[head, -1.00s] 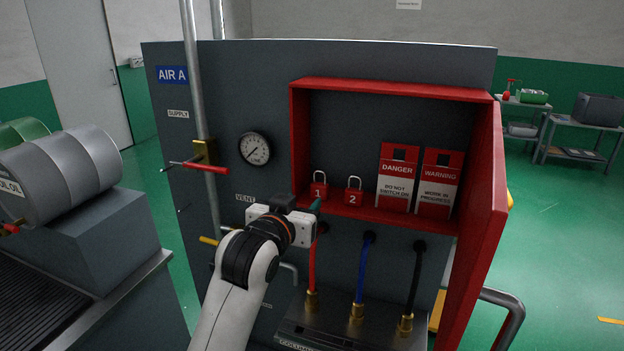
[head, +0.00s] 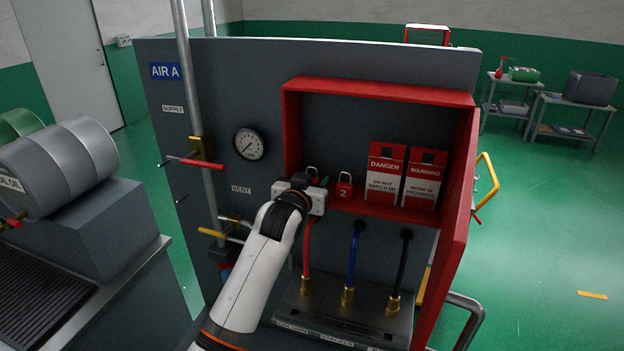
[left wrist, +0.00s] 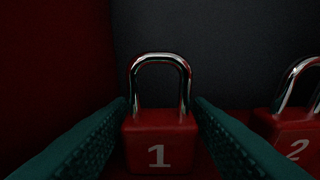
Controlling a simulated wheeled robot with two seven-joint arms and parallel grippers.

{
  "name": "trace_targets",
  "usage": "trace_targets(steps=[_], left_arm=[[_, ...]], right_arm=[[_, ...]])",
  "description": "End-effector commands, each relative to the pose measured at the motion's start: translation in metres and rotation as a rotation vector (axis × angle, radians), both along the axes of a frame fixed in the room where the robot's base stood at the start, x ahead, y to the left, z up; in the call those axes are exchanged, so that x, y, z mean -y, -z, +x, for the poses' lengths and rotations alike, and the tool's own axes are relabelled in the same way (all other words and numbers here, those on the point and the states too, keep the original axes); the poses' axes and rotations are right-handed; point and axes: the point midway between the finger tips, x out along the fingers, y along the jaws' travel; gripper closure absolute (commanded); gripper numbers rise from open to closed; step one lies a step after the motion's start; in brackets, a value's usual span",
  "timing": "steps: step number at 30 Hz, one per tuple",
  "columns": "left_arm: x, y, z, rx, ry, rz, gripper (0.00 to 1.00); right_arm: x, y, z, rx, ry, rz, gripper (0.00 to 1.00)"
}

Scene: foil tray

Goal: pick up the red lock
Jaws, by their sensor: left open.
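Two red locks stand upright on the shelf of the red box. Lock 1 (left wrist: 158,140), with a silver shackle, is centred in the left wrist view, between the two teal fingers of my left gripper (left wrist: 160,118). The fingers are open on either side of its body; I cannot tell whether they touch it. Lock 2 (left wrist: 297,140) is just to the right and also shows in the head view (head: 343,190). My right gripper is not in view.
The red box (head: 462,210) has side walls around the shelf. Danger (head: 384,172) and warning (head: 424,180) tags stand right of the locks. Red, blue and black hoses (head: 355,260) hang below. A pipe with a red-handled valve (head: 200,163) is at left.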

Motion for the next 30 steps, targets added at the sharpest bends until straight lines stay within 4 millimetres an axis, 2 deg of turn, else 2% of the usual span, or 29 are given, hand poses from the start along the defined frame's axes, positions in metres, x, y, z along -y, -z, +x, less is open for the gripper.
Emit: trace_targets(steps=[5, 12, 20, 26, 30], left_arm=[[0.000, 0.000, 0.000, 0.001, 0.000, 0.000, 0.55], [0.000, 0.000, 0.000, 0.001, 0.000, 0.000, 0.89], [0.000, 0.000, 0.000, 0.002, 0.000, -0.001, 0.89], [-0.001, -0.004, -0.003, 0.004, 0.001, -0.003, 0.89], [-0.001, -0.027, -0.004, 0.008, 0.000, -0.004, 0.89]], right_arm=[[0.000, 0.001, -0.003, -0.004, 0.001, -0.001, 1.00], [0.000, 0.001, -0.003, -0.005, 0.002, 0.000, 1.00], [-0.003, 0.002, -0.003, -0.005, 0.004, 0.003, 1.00], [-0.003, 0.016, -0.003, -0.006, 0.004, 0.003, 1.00], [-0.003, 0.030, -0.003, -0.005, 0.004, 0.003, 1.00]])
